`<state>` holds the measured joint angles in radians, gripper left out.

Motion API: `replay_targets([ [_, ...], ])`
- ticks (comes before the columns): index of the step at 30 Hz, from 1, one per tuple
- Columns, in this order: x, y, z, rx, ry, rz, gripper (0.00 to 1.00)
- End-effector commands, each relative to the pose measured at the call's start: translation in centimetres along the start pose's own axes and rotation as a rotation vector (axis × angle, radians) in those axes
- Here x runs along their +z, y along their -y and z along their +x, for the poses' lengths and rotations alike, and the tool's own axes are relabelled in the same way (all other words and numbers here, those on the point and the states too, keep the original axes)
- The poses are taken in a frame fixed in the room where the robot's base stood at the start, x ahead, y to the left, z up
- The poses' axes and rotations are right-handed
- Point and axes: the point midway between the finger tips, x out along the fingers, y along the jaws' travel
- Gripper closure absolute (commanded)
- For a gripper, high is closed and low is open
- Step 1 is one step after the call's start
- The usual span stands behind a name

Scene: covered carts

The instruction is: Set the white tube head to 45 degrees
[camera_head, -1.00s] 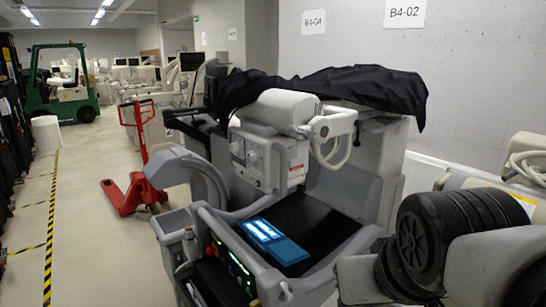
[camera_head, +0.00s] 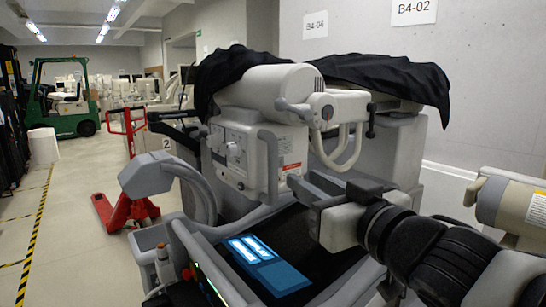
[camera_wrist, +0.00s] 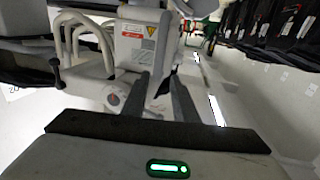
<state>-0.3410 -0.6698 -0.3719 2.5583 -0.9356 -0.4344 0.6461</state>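The white tube head (camera_head: 270,86) is a cylinder over a boxy white housing (camera_head: 238,158) with a knob and a warning label, on the cart under black cloth. The cylinder looks roughly level; I cannot read its exact angle.
Black cloth (camera_head: 385,80) drapes over the top. A beige cylinder (camera_head: 510,207) is at the right.

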Motion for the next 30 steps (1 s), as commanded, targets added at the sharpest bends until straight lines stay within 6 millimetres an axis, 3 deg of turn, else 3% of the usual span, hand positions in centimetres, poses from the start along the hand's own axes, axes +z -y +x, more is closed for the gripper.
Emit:
replay_targets([
  [11, -0.1, -0.1, 6.0, 0.003, 0.007, 0.002, 0.74],
  [21, 0.1, -0.1, 12.6, 0.003, 0.002, 0.0, 0.74],
  [30, 0.0, -0.1, 14.7, 0.003, 0.0, 0.0, 0.74],
])
